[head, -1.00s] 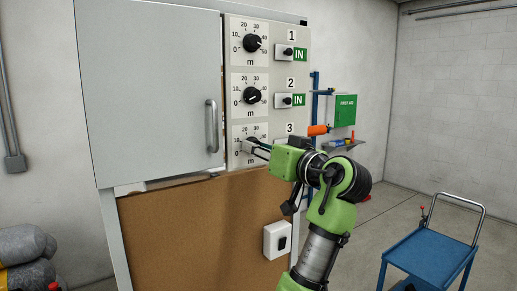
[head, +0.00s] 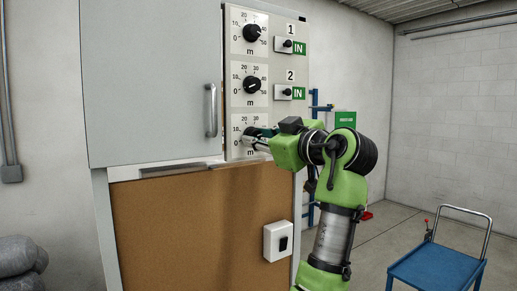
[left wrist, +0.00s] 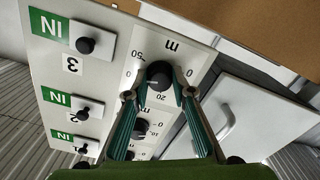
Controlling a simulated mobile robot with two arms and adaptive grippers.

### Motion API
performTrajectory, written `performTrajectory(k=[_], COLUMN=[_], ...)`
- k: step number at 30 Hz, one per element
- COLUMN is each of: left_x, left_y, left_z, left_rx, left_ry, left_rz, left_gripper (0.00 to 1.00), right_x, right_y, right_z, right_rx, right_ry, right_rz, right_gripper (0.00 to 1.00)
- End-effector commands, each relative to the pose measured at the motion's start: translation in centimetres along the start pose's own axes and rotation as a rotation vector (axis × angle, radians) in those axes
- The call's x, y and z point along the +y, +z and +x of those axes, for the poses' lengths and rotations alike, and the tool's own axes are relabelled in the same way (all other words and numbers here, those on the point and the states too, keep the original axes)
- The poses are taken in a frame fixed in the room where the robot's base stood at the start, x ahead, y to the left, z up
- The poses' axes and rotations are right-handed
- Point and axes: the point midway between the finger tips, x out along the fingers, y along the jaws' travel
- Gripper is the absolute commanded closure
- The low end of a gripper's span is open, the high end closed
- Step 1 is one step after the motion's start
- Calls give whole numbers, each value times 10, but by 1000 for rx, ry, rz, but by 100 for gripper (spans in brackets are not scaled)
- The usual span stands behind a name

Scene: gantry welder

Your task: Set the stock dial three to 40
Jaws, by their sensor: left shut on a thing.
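Stock dial three is the lowest dial on the grey panel. In the head view its scale (head: 237,138) shows partly, and my gripper hides its knob. In the left wrist view, turned over, the round black knob (left wrist: 160,75) sits between the two fingertips. My left gripper (head: 254,139) reaches the dial from the right; in the left wrist view its green fingers (left wrist: 161,88) are shut on the knob's sides. The scale's 0, 20 and 50 show around it. A small pale mark shows on the knob, but I cannot read its exact setting. My right gripper is out of view.
Dial one (head: 251,33) and dial two (head: 250,85) sit above, with switches and green IN signs at their right. A grey door with a handle (head: 211,110) is left of the panel. A white switch box (head: 278,241) is below. A blue cart (head: 436,268) stands at right.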

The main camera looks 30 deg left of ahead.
Motion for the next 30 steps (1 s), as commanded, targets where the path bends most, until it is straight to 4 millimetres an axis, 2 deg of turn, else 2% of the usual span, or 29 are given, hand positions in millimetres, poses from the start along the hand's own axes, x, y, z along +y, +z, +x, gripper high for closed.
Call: performTrajectory(k=[9, 25, 26, 27, 28, 30], left_x=[0, 1, 1, 1, 1, 1], left_y=[-1, -2, -2, -2, -2, -2], left_z=[0, 0, 0, 0, 0, 0], left_rx=[3, 3, 3, 3, 3, 2], left_ry=[2, 2, 2, 2, 2, 2], left_rz=[-131, -158, -158, -157, -157, -157], left_gripper=[98, 98, 74, 64, 60, 60], right_x=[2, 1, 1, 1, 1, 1], right_y=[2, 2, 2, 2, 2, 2], right_z=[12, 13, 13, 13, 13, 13], right_rx=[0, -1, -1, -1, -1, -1], right_ry=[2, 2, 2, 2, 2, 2], right_rz=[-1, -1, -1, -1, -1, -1], right_gripper=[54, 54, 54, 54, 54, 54])
